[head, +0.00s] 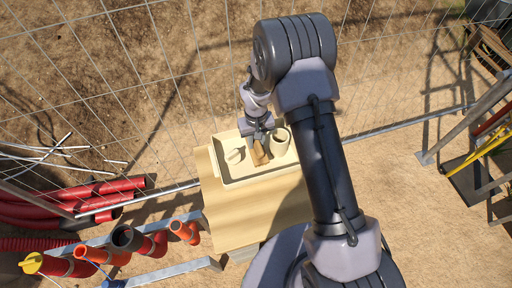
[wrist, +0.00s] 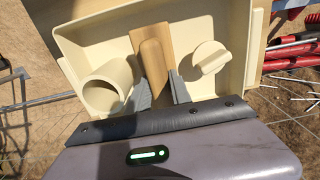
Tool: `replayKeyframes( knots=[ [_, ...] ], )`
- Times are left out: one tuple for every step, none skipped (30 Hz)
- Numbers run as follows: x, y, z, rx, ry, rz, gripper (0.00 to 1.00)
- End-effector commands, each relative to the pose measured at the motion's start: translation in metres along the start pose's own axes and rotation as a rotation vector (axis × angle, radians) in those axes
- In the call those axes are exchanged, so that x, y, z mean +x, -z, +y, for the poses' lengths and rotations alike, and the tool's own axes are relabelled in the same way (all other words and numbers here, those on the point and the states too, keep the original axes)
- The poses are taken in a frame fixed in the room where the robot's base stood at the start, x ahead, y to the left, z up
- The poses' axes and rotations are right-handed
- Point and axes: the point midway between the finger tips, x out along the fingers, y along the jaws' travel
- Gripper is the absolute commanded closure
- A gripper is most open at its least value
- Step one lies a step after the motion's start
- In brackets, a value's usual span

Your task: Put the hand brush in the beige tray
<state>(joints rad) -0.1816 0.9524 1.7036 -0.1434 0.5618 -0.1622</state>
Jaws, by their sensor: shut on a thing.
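The hand brush (head: 261,155) is a tan wooden piece, and it also shows in the wrist view (wrist: 153,62). My gripper (head: 258,140) is shut on it, with one grey finger on each side in the wrist view (wrist: 160,92). The beige tray (head: 231,184) is a shallow box with a raised rim, also in the wrist view (wrist: 103,20). The brush is over or inside the tray, between the two things there. I cannot tell whether it touches the tray floor. The brush's lower part is hidden by my gripper in the wrist view.
A cream cup (wrist: 105,88) and a cream knob-like piece (wrist: 209,57) lie in the tray on either side of the brush. The tray stands on a wooden table (head: 250,216). A wire fence (head: 190,60) runs behind; red pipes (head: 100,190) lie at left.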

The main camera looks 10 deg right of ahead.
Motion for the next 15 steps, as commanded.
replayKeyframes(
  knots=[
    [0.012,0.000,0.000,0.000,0.000,-0.002,1.00],
    [0.018,-0.001,0.000,0.001,0.000,-0.003,1.00],
    [0.025,-0.001,0.000,0.001,0.000,-0.002,1.00],
    [0.027,-0.001,0.000,0.001,0.000,-0.001,1.00],
    [0.028,0.000,0.000,0.001,0.000,-0.001,1.00],
    [0.026,0.000,0.000,0.001,0.000,0.000,1.00],
    [0.026,0.000,0.000,0.001,0.000,0.000,1.00],
    [0.025,0.000,0.000,0.001,0.000,0.000,1.00],
    [0.025,0.000,0.000,0.001,0.000,0.000,1.00],
    [0.025,0.000,0.000,0.001,0.000,0.000,1.00],
    [0.026,0.000,0.000,0.001,0.000,0.000,1.00],
    [0.028,0.000,0.000,0.001,0.000,0.000,1.00],
    [0.029,0.000,0.000,0.001,0.000,0.000,1.00],
    [0.030,0.000,0.000,0.001,0.000,0.000,1.00],
    [0.029,0.000,0.000,0.001,0.000,-0.001,0.67]
  ],
)
